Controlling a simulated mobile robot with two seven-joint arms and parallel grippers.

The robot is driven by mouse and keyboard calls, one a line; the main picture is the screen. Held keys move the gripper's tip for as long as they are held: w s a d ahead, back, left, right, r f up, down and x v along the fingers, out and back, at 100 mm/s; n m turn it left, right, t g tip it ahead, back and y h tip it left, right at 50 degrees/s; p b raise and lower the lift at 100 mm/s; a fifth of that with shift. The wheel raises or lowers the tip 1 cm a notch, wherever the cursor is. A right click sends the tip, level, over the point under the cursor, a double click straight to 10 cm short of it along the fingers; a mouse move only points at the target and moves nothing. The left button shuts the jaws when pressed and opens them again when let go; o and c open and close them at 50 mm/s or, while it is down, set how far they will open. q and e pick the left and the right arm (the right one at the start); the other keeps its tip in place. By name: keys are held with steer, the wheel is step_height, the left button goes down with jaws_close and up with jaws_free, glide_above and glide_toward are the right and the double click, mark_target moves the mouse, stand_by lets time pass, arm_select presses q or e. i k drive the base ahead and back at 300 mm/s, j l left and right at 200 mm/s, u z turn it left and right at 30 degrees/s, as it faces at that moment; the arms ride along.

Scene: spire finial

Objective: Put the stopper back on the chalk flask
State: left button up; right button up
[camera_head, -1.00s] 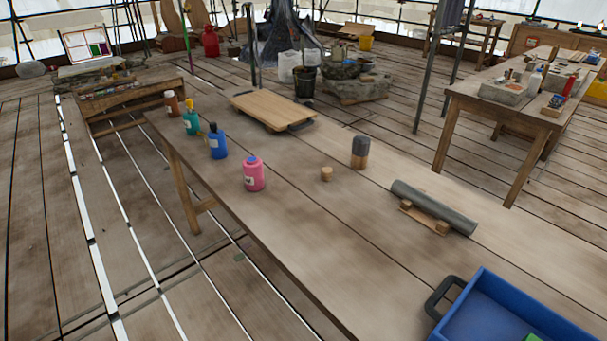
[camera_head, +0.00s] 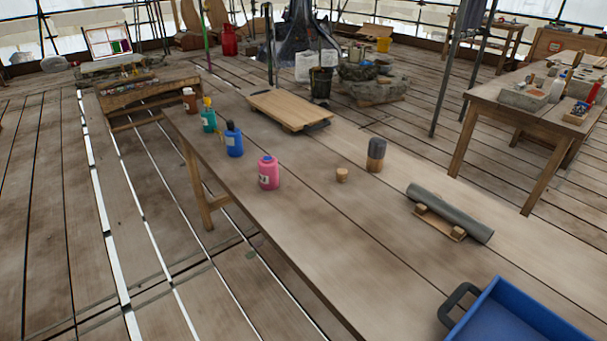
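A small tan cork-like stopper (camera_head: 342,175) stands on the long wooden table. Just behind it and to its right stands an upright cylinder, grey above and brown below, that looks like the chalk flask (camera_head: 376,154). The two are apart, with a short stretch of bare table between them. I cannot make out the flask's mouth clearly. Neither of my grippers shows in the head view.
On the table (camera_head: 300,235), pink (camera_head: 269,173), blue (camera_head: 233,140), teal (camera_head: 208,117) and brown (camera_head: 190,100) bottles line the left edge. A wooden board (camera_head: 288,109) lies behind. A grey roll (camera_head: 450,212) on a wooden rest and a blue tray (camera_head: 510,318) are at right.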

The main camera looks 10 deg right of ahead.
mark_target(268, 164)
steer(key=i+j+z, duration=0.1)
steer(key=i+j, duration=0.2)
steer(key=i+j+z, duration=0.15)
steer(key=i+j, duration=0.15)
steer(key=j, duration=0.25)
steer(key=i+j+z, duration=0.1)
steer(key=i+j, duration=0.15)
steer(key=j, duration=0.2)
